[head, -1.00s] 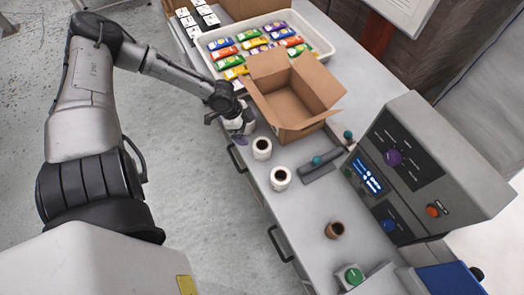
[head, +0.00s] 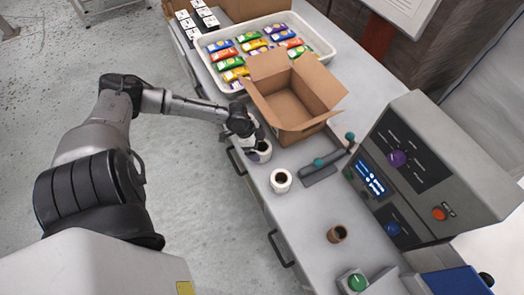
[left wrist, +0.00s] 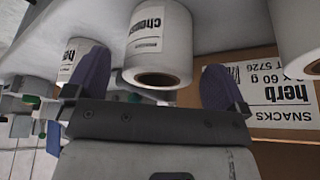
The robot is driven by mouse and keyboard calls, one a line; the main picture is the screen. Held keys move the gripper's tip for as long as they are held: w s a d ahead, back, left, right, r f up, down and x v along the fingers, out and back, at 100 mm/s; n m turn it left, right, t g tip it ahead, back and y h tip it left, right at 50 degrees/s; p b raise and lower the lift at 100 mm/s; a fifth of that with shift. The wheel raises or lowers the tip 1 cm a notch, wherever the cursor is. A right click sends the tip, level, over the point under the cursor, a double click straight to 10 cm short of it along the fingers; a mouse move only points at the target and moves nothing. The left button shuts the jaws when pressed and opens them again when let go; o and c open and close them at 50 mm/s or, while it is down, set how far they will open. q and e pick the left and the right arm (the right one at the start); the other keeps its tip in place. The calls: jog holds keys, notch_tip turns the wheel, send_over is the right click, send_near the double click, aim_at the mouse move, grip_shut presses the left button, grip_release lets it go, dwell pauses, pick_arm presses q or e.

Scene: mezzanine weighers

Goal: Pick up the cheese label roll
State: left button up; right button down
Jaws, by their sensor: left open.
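The cheese label roll (left wrist: 158,40) is white with a brown core and printed "cheese". In the left wrist view it sits between the two spread fingers of my left gripper (left wrist: 156,84), with a finger on either side. In the head view my left gripper (head: 254,150) is at the counter's near edge, beside a white roll (head: 265,148) that it partly covers; this appears to be the cheese roll. No grip on it shows. A roll printed "herb" (left wrist: 68,66) is partly behind the left finger. My right gripper is not seen.
An open cardboard box (head: 288,108) stands just behind the rolls. A white tray (head: 325,52) of colourful packets and a weigher console (head: 420,165) flank the counter.

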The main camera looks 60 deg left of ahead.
aim_at(261, 149)
pick_arm(q)
jog(key=shift+x, duration=1.7)
jog(key=c, duration=1)
jog(key=shift+r, duration=0.1)
